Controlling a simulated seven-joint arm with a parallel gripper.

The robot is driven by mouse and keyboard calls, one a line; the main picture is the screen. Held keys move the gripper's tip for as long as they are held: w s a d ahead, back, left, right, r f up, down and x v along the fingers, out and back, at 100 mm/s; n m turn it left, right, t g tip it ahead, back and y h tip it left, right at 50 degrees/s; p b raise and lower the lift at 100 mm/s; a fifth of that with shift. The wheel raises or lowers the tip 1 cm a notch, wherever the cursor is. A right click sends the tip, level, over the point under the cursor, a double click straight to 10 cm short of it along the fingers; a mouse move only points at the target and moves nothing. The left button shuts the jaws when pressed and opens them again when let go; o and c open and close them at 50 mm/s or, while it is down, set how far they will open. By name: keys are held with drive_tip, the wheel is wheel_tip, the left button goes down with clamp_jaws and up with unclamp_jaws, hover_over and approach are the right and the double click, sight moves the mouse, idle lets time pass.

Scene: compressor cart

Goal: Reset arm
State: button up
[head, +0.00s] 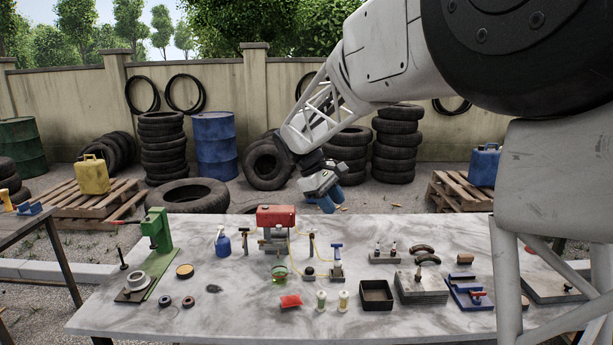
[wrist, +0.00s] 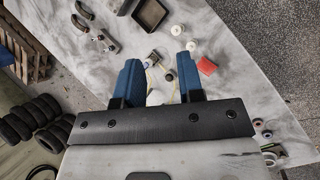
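My gripper (head: 334,203) hangs in the air above the far edge of the marble table, right of the red-topped compressor (head: 276,217). In the wrist view my gripper (wrist: 158,59) shows two blue fingers spread apart. Only the tabletop and small items well below show between them, so it is open and empty. My white arm comes in from the upper right in the head view and hides part of the table's right side.
Tire stacks (head: 398,145) stand behind.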

drive_tip(key=s+d+m+t+y, duration=0.1)
drive_tip(key=s+d+m+y, duration=0.3)
drive_tip(key=s, duration=0.7)
drive_tip(key=s+d+m+h, duration=0.1)
drive_tip(key=s+d, duration=0.4)
drive_tip(key=s, duration=0.6)
drive_tip(key=s+d+f+m+t+y, duration=0.1)
drive_tip(key=s+f+m, duration=0.1)
drive_tip(key=s, duration=0.7)
drive_tip(key=s+d+f+m+t+y, duration=0.1)
drive_tip(key=s+d+f+m, duration=0.1)
drive_tip(key=s, duration=0.8)
wheel_tip(320, 180, down, 2)
drive_tip(key=shift+f+m+t+y, duration=0.1)
drive_tip(key=shift+m+t+y, duration=0.2)
drive_tip(key=shift+m+y, duration=0.15)
